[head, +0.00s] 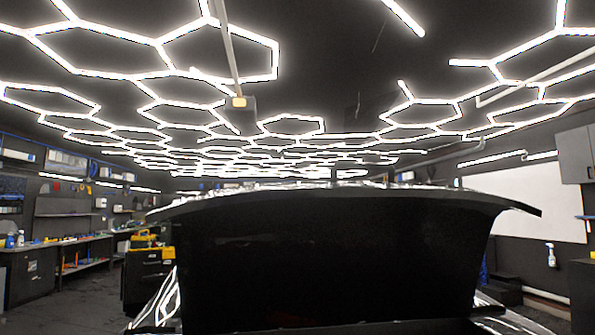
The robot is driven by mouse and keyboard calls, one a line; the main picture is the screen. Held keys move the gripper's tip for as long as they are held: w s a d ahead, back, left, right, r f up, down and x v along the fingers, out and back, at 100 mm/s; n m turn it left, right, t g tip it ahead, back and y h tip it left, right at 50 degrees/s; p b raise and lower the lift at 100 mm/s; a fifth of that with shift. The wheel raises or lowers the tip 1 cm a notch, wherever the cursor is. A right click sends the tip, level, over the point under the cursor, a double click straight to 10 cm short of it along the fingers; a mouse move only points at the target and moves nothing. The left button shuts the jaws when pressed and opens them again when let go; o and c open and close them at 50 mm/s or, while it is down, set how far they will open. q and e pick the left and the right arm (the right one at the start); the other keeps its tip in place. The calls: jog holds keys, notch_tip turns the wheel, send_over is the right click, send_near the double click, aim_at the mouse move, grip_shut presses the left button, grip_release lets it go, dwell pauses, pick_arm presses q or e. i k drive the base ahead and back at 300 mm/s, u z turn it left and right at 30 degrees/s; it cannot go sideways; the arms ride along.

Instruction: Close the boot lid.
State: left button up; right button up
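The boot lid (330,255) of a dark car stands raised right in front of me in the head view. Its dark inner face fills the middle of the picture, and its upper edge curves across from left to right. Parts of the car body (165,300) show below the lid at the left, with bright reflections of the ceiling lights. The inside of the boot is too dark to make out. Neither of my grippers is in view.
Workbenches with tools (85,240) run along the left wall. A dark cabinet with yellow items on top (148,268) stands left of the car. A white panel (530,200) and a spray bottle (551,255) are at the right. Grey floor (75,305) is free at the left.

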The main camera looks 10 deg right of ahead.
aim_at(301, 254)
jog(key=u, duration=0.85)
jog(key=i, duration=0.65)
jog(key=z, duration=1.1)
